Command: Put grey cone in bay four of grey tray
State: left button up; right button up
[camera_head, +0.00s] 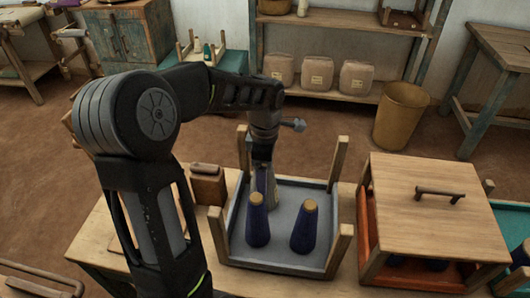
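The grey tray (282,262) has wooden corner posts and stands on the wooden table. Two dark blue cones with tan tops, a left one (258,224) and a right one (304,228), stand upright in its front part. A grey cone (264,184) is upright at the tray's back left, partly hidden by the left blue cone. My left gripper (262,158) points down at the grey cone's top, over the tray. Its fingers blend with the cone, so I cannot tell if they are closed on it. Bay markings are not readable. My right gripper is out of view.
A wooden-lidded orange box (432,206) stands close on the tray's right. A small brown wooden block (208,185) is at the tray's left. The tray's corner posts rise around it. The tray's back right floor looks clear.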

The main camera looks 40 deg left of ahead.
pick_arm(q)
notch_tip(320, 180, up, 11)
jog(key=shift+f, duration=0.1)
dwell(0.8)
